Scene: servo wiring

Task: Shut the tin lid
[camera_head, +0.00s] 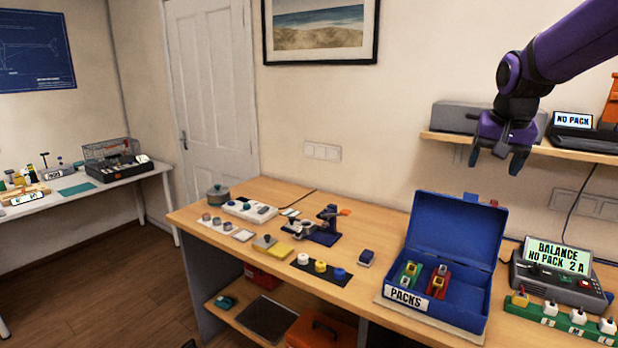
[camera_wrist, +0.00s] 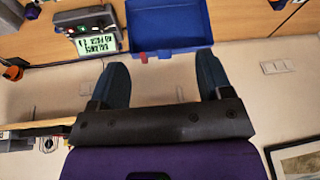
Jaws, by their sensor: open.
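The blue tin labelled PACKS (camera_head: 405,297) stands on the right part of the wooden bench. Its lid (camera_head: 455,228) is raised and leans back, so the tin is open. A green pack (camera_head: 410,274) and a red pack (camera_head: 437,284) sit inside it. My gripper (camera_head: 503,160) is open and empty, in the air above and to the right of the raised lid, near the shelf. In the wrist view my gripper (camera_wrist: 158,80) shows both fingers spread wide, with the blue lid (camera_wrist: 168,26) beyond them, upside down, and not touched.
A balance charger (camera_head: 556,270) with a lit screen stands right of the tin, with a green strip of white plugs (camera_head: 560,315) in front. A wall shelf (camera_head: 520,145) holding a laptop (camera_head: 575,130) lies close behind my gripper. Small parts line the bench to the left.

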